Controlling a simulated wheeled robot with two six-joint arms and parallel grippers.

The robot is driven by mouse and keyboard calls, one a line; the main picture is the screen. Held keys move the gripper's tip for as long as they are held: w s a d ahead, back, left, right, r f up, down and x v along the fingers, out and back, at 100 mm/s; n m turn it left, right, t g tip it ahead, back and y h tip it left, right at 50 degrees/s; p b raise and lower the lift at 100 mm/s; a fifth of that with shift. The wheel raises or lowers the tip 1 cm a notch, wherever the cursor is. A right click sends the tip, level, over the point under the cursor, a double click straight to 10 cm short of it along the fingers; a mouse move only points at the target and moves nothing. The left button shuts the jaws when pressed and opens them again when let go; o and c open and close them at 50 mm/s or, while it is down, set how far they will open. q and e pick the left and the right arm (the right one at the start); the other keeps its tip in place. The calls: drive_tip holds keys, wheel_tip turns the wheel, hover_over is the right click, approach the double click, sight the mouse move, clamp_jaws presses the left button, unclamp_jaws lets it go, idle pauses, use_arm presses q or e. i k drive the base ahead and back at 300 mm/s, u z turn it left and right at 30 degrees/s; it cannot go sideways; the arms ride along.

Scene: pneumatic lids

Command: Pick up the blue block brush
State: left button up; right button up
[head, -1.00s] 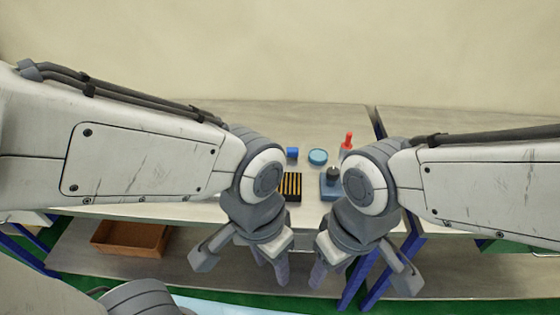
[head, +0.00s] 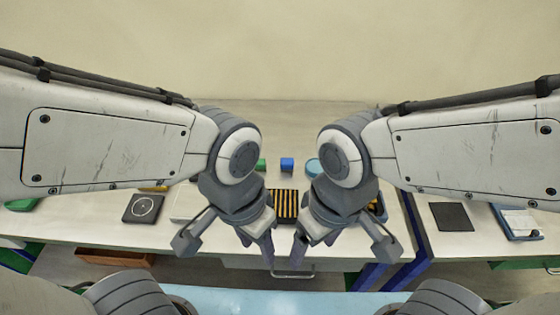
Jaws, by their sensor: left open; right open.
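A small blue block (head: 287,164), which looks like the blue block brush, stands on the white worktable at the far middle, between my two arms; its bristles cannot be made out. My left gripper (head: 228,246) is open and empty, left of the block and nearer to me, over the table's front edge. My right gripper (head: 342,248) is open and empty, nearer to me and to the right of the block. Neither gripper touches the block.
A black-and-yellow striped pad (head: 284,205) lies between the grippers. A light blue round lid (head: 313,166) is right of the block, and a green piece (head: 262,165) left of it. A dark square plate (head: 143,208) lies left, a black pad (head: 451,217) and clipboard (head: 518,222) right.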

sight(286, 163)
drive_tip(key=u, duration=0.15)
drive_tip(key=k, duration=0.4)
drive_tip(key=z, duration=1.1)
drive_tip(key=i, duration=0.85)
drive_tip(key=u, duration=0.45)
